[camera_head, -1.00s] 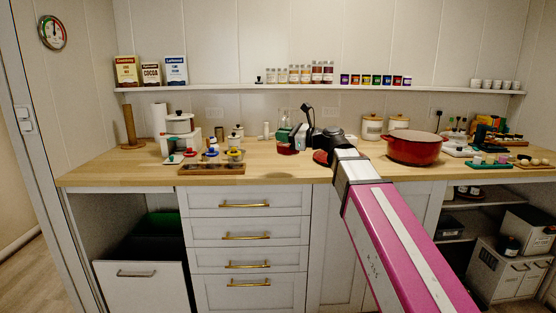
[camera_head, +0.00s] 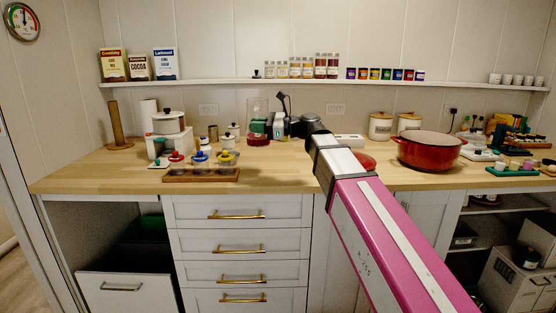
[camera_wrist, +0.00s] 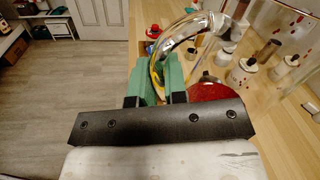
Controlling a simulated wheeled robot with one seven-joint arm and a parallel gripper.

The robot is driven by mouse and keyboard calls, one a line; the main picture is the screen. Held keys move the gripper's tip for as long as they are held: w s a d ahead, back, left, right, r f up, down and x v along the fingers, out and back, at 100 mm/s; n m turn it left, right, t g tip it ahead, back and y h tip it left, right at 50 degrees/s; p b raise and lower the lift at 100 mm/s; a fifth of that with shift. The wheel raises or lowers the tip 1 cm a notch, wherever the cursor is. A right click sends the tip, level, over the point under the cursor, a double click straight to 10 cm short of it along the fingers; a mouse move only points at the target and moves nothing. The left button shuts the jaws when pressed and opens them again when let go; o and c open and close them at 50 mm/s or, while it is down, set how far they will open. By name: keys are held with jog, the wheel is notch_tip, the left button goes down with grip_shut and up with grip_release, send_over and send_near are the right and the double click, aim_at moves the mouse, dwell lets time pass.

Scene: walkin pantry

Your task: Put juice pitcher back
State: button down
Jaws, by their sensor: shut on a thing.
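In the wrist view my gripper's green fingers (camera_wrist: 158,82) are shut on the pitcher's clear curved handle (camera_wrist: 182,38). I cannot tell whether the pitcher's base touches the counter.
A dark tray (camera_head: 200,175) with colourful-lidded jars lies left on the counter (camera_head: 285,172). A red pot (camera_head: 428,152) and cream canisters (camera_head: 381,126) stand right. A shelf (camera_head: 215,83) with spice jars runs above. The counter's front middle is clear.

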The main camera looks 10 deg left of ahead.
jog(key=shift+w+d+f, duration=0.6)
jog(key=shift+w+f, duration=1.2)
jog(key=shift+w, duration=0.2)
jog(key=shift+w+d+f, duration=0.65)
jog(key=shift+w+f, duration=1.2)
jog(key=shift+w, duration=0.1)
jog(key=shift+w+d+f, duration=0.6)
jog(key=shift+w+f, duration=1.2)
jog(key=shift+w, duration=0.2)
jog(key=c, duration=1.2)
grip_release()
jog(key=shift+f, duration=0.15)
jog(key=shift+o, duration=0.2)
jog(key=d, duration=0.8)
jog(key=w+d, duration=0.1)
jog(key=d, duration=0.3)
